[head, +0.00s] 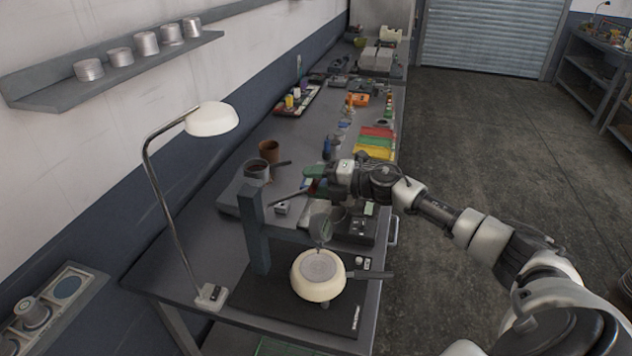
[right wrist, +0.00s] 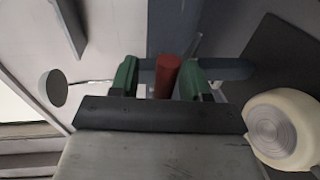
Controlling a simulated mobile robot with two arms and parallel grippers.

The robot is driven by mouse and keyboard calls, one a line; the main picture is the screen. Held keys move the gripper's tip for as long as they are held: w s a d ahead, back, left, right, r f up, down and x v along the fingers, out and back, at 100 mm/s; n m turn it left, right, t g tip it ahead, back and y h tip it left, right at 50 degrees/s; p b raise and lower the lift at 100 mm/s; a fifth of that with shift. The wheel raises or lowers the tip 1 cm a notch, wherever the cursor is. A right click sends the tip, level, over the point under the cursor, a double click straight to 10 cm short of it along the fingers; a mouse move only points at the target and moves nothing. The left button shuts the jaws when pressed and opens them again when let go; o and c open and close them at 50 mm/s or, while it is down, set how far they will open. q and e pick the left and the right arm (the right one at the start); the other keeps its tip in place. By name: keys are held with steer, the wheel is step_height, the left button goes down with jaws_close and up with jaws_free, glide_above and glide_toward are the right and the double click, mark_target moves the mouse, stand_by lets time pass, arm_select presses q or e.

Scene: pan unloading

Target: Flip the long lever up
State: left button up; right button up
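The long lever (head: 290,198) is a thin dark rod beside the upright post of the press-like stand (head: 258,235). Its red handle (right wrist: 167,76) shows in the right wrist view. My right gripper (head: 314,180) has green fingers and reaches in from the right at the lever's end. In the right wrist view, my right gripper (right wrist: 160,78) has a finger on each side of the red handle. A gap shows on the left of the handle; the right finger appears close to or touching it. My left gripper is out of view.
A cream pan (head: 301,285) with a grey disc (head: 318,265) sits on the stand's base, beneath a dial gauge (head: 321,228). A lamp (head: 211,119) leans over the workbench at the left. Cups (head: 269,151) and small tools stand behind. The floor on the right is clear.

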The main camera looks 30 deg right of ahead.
stand_by(0.3)
steer(key=shift+s+d+f+b, duration=0.15)
steer(key=shift+s+d+b, duration=0.05)
steer(key=shift+s+b, duration=0.1)
steer(key=b+v, duration=0.4)
steer(key=v, duration=0.6)
steer(key=shift+r, duration=0.2)
steer(key=shift+d, duration=0.1)
